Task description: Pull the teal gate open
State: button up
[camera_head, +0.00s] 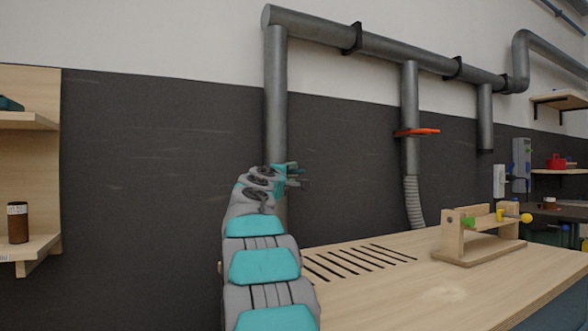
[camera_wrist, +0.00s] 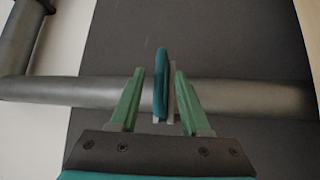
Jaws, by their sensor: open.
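The teal gate (camera_wrist: 160,85) is a thin upright plate in the wrist view, set across a grey pipe. A thin pale grey plate shows right beside it. My gripper (camera_wrist: 159,72) is open, with one green finger on each side of the gate. Gaps show between the fingers and the plate, so it is not gripped. In the head view my gripper (camera_head: 294,178) is at the left vertical pipe (camera_head: 276,95), above the bench's far left corner. There the gate is mostly hidden by my gripper and hard to tell apart from it.
An orange gate (camera_head: 417,132) sits on the middle pipe. The wooden bench (camera_head: 385,300) has slots and carries a wooden fixture (camera_head: 480,240) on the right. A shelf unit (camera_head: 30,120) with a brown jar (camera_head: 17,223) stands at left. Dark wall lies close behind the pipes.

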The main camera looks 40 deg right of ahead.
jog(key=shift+p+x, duration=0.55)
jog(key=shift+x, duration=0.85)
grip_shut()
jog(key=shift+f, duration=0.1)
dwell(0.4)
